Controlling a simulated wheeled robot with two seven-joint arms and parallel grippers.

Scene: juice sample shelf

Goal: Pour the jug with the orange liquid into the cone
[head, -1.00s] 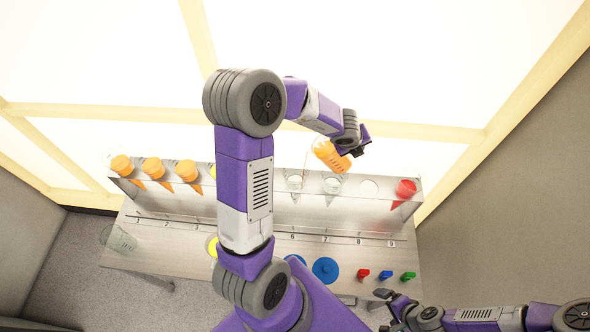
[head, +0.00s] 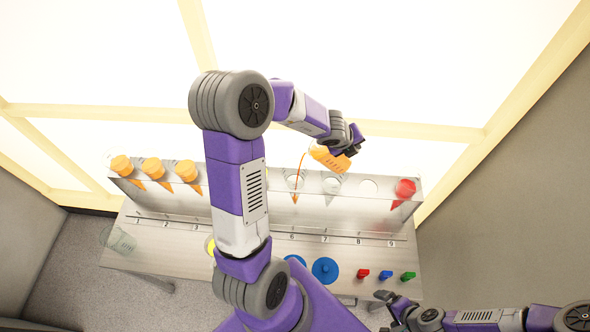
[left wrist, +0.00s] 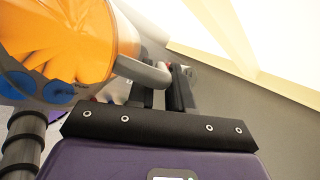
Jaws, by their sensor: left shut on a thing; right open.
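The jug with orange liquid (head: 325,157) is tilted far over to the left, above the shelf rack. My left gripper (head: 350,149) is shut on its handle; the left wrist view shows the jug (left wrist: 60,40) large at upper left. A thin orange stream runs from its lip down into a clear cone (head: 295,183) in the rack. Orange shows low in that cone. My right gripper (head: 384,298) is open and empty at the bench's front right.
Several orange-filled cones (head: 153,168) stand at the rack's left, and a red one (head: 405,188) at its right end. An empty clear cone (head: 331,184) is beside the receiving one. A clear jug (head: 118,239), blue round lid (head: 325,270) and coloured pieces (head: 386,275) are on the bench.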

